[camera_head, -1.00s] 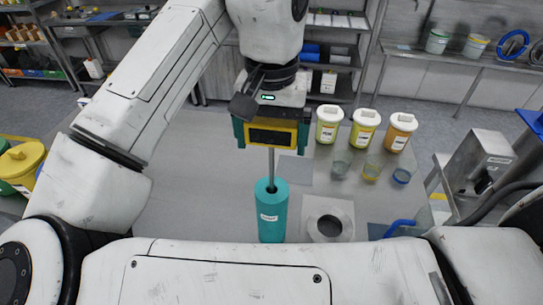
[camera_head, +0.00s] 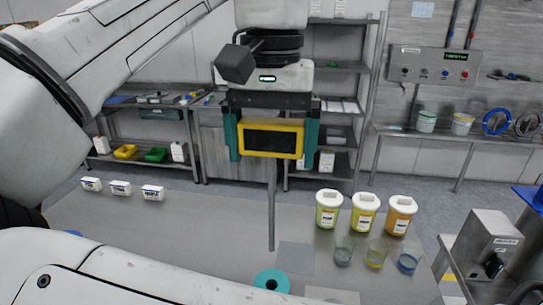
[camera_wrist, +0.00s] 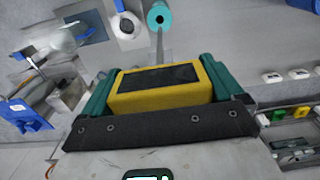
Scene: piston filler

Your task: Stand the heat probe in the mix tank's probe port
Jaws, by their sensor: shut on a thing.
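The heat probe (camera_head: 273,138) has a yellow body with a dark screen and a long thin metal stem hanging straight down. My gripper (camera_head: 271,147) is shut on its body, a teal finger on each side. The probe also shows in the wrist view (camera_wrist: 160,90). The stem's tip is clear of the teal cylindrical holder (camera_head: 262,280), which has a hole in its top and stands below on the table. The holder also shows in the wrist view (camera_wrist: 154,19). I cannot make out the mix tank or its probe port for certain in either view.
Three lidded jars (camera_head: 364,213) and three glass beakers (camera_head: 376,254) stand on the grey table (camera_head: 205,225), right of the probe. A steel machine (camera_head: 487,248) is at the far right. Small white boxes (camera_head: 121,188) line the back left edge. The table's middle left is bare.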

